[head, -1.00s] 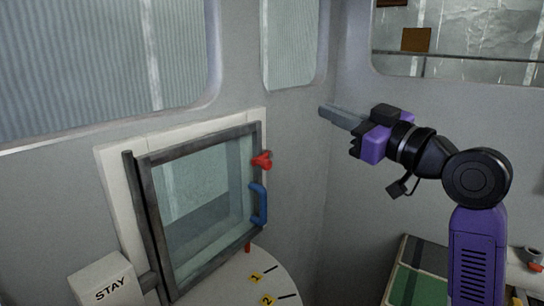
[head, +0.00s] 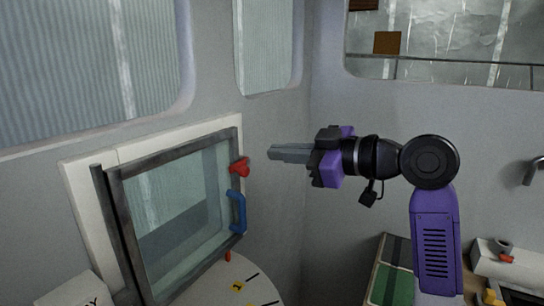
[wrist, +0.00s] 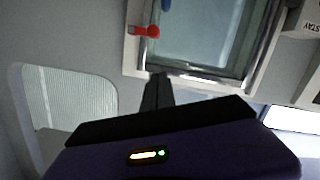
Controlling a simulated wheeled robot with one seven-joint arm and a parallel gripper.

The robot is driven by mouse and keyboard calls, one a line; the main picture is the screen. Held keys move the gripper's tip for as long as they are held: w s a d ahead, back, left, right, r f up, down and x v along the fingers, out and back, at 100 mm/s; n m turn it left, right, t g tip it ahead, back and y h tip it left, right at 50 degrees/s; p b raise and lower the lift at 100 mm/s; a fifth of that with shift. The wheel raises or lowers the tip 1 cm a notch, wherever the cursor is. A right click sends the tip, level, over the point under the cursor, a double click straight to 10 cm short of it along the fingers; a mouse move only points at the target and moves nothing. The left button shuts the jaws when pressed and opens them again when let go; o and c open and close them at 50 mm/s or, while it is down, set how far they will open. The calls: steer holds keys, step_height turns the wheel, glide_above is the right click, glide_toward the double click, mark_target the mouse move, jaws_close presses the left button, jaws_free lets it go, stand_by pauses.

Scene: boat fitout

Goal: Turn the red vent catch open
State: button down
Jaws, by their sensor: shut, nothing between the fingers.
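The red vent catch (head: 239,167) sits on the right side of the vent's dark metal frame, above a blue handle (head: 237,211). The glazed vent (head: 180,205) stands in a pale surround on the left wall. My gripper (head: 271,152) is shut and empty, pointing left. In the head view its fingertips are just right of the catch and slightly higher, with a small gap showing. In the wrist view the red catch (wrist: 145,31) lies beyond the fingertips (wrist: 158,78), apart from them. The blue handle shows only partly at that view's top edge.
A round pale plate (head: 240,285) with yellow number tags lies below the vent. A box marked STAY (wrist: 305,18) is beside the vent. A green-topped surface (head: 390,283) and a counter with small items (head: 500,262) stand lower right.

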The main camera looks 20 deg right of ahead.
steer(key=w+a+f+p, duration=0.3)
steer(key=w+f, duration=0.2)
steer(key=w, duration=0.3)
steer(key=shift+w+a+p, duration=0.2)
steer(key=shift+a+p, duration=0.1)
steer(key=shift+p, duration=0.05)
steer(key=shift+f, duration=0.15)
